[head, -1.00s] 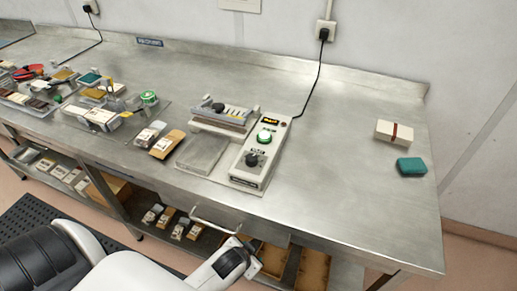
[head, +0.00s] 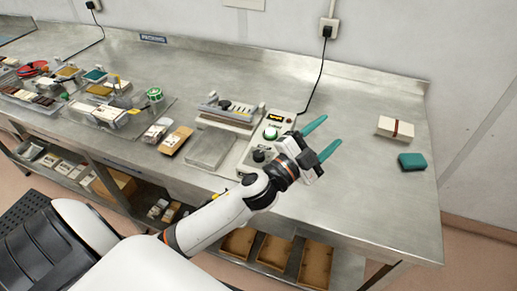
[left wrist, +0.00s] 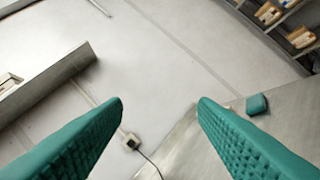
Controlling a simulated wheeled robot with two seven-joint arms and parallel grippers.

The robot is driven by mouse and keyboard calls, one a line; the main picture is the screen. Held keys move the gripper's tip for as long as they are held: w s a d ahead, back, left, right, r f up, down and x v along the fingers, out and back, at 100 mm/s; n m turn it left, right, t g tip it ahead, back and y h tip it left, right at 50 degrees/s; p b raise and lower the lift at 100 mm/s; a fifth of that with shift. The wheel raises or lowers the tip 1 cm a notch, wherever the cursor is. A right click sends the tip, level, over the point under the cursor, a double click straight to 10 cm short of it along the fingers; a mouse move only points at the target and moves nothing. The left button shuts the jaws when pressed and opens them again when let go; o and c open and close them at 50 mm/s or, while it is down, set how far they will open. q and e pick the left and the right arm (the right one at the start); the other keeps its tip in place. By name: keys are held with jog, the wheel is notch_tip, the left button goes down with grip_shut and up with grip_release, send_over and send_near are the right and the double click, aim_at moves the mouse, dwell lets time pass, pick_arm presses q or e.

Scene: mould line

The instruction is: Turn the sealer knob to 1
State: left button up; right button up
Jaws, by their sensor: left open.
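The sealer is a pale control box with a bar unit (head: 228,113) at its left, on the steel bench. Its black knob (head: 259,155) shows in the head view just left of my left wrist, below a green button (head: 271,133) and a small lit display (head: 275,117). The knob's pointer and scale are too small to read. My left gripper (head: 332,138) is open and empty, with teal fingers pointing right, above the bench and right of the box. The left wrist view shows its fingers (left wrist: 160,105) apart with nothing between them. My right gripper is not in view.
A white strapped box (head: 394,128) and a teal block (head: 412,161) lie at the bench's right. A grey plate (head: 209,148) and a brown packet (head: 175,140) lie left of the control box. A black cable runs to a wall socket (head: 327,30). The bench's right middle is clear.

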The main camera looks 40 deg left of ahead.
pick_arm(q)
jog(key=d+r+m+g+h, duration=0.4)
jog(key=d+m+h, duration=0.2)
jog(key=m+h, duration=0.4)
jog(key=m+g+y, duration=1.2)
jog(key=g+y, duration=0.3)
jog(key=g, duration=0.1)
send_near(259, 153)
jog(key=f+p, duration=0.1)
jog(key=f, duration=0.1)
jog(key=f+p, duration=0.2)
jog(key=f, duration=0.1)
jog(key=f+p, duration=0.1)
jog(key=f, duration=0.1)
jog(key=shift+s+d+f, duration=0.15)
jog(key=shift+d+f, duration=0.2)
jog(key=shift+f, duration=0.5)
